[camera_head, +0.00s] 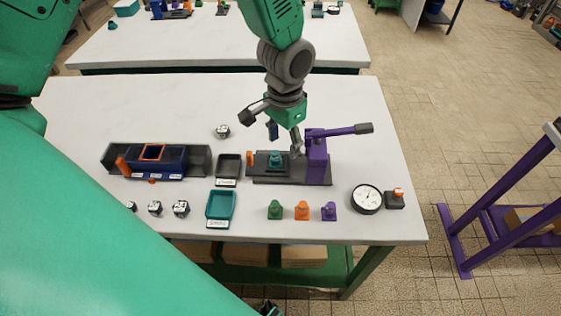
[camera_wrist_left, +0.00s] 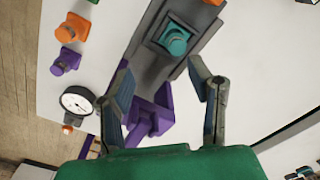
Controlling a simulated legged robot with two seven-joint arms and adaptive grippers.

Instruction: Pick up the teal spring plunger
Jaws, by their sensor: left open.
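The teal spring plunger (camera_head: 275,158) sits upright on the dark base of the purple lever press (camera_head: 317,160). In the left wrist view the teal plunger (camera_wrist_left: 176,42) has a round cap over a square teal base, just beyond the fingertips. My left gripper (camera_head: 284,141) is open above the press base, slightly right of the plunger. In the left wrist view its two fingers (camera_wrist_left: 158,66) are spread with nothing between them, and the purple press body (camera_wrist_left: 150,115) shows below. My right gripper cannot be made out.
Green (camera_head: 275,210), orange (camera_head: 302,210) and purple (camera_head: 329,211) pieces stand along the table front. A gauge (camera_head: 367,199) is at right. A teal tray (camera_head: 221,205), a dark tray (camera_head: 228,167) and a blue-dark holder (camera_head: 172,160) are left. The purple lever (camera_head: 340,131) extends right.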

